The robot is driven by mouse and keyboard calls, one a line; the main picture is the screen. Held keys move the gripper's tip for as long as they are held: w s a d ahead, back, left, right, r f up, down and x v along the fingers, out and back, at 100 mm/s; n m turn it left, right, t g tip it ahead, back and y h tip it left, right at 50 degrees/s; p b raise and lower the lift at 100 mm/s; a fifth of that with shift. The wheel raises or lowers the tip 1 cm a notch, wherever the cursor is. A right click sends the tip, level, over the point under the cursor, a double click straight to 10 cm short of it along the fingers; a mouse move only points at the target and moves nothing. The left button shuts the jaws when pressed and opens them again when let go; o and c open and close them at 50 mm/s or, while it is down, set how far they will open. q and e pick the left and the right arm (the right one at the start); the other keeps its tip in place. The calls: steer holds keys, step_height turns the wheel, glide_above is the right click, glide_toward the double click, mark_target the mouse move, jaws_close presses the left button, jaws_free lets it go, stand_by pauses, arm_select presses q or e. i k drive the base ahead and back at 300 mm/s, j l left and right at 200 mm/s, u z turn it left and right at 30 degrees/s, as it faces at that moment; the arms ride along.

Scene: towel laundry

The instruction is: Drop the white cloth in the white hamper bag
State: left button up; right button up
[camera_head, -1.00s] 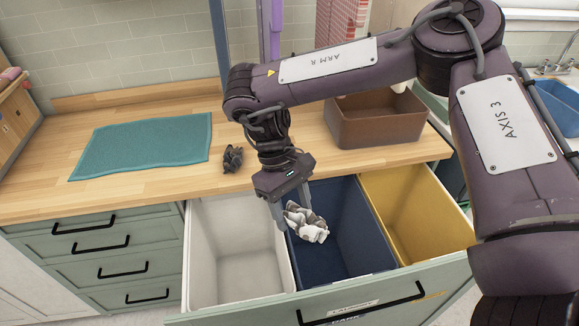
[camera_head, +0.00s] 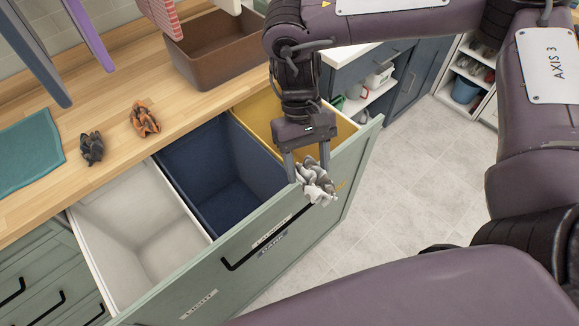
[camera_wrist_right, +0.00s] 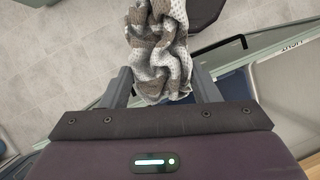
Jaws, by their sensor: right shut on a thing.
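My right gripper (camera_head: 308,172) is shut on a crumpled white cloth (camera_head: 319,187) with grey-brown patches. The cloth hangs from the fingertips in front of the open drawer's front panel, near its right end. In the right wrist view, the cloth (camera_wrist_right: 160,50) bulges out between the fingers, with floor and the drawer's front edge below it. The white hamper bag (camera_head: 135,250) is the left compartment of the drawer, open at the top and looking empty. It is well to the left of my right gripper. My left gripper is out of view.
A navy bin (camera_head: 205,190) stands between the white bag and a yellow bin (camera_head: 262,122). The green drawer front (camera_head: 215,285) has a black handle. A dark grey cloth (camera_head: 92,148), an orange cloth (camera_head: 145,118) and a brown box (camera_head: 215,55) lie on the counter.

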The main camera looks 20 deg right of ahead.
mark_target(189, 256)
steer(key=k+z, duration=0.4)
steer(key=k, duration=0.2)
steer(key=u, duration=0.7)
steer(key=i+j+u, duration=0.2)
steer(key=i+u, duration=0.6)
